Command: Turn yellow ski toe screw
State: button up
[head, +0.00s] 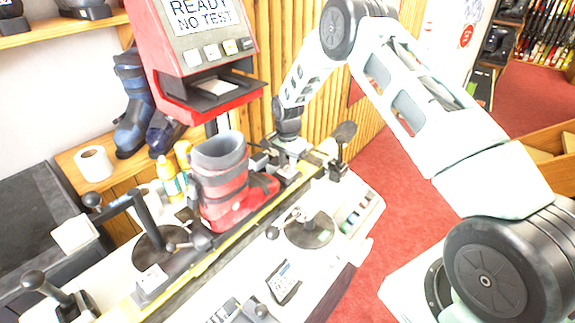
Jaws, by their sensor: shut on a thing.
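The yellow ski (210,250) lies lengthwise on the bench, running from lower left to upper right. A red and grey ski boot (222,185) stands upright on it, its toe pointing right. My gripper (291,148) is down at the toe binding (268,160), just past the boot's toe. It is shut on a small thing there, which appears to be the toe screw. The screw itself is hidden by the gripper, and its turn cannot be seen.
A red tester (205,60) reading "READY NO TEST" stands behind the boot. Black clamps (150,225) and a round black plate (309,229) are close by. Yellow bottles (168,178) and a white roll (93,163) stand left. Red carpet (405,200) is clear at right.

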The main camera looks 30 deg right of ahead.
aim_at(288, 168)
jog(key=n+b, duration=0.4)
jog(key=n, duration=0.1)
jog(key=n+b, duration=0.2)
jog(key=n, duration=0.4)
jog(key=shift+r, duration=0.1)
jog(key=shift+n, duration=0.3)
dwell(0.4)
jog(key=o, duration=1)
notch_tip(288, 168, up, 17)
jog(key=b, duration=0.4)
jog(key=shift+r, duration=0.2)
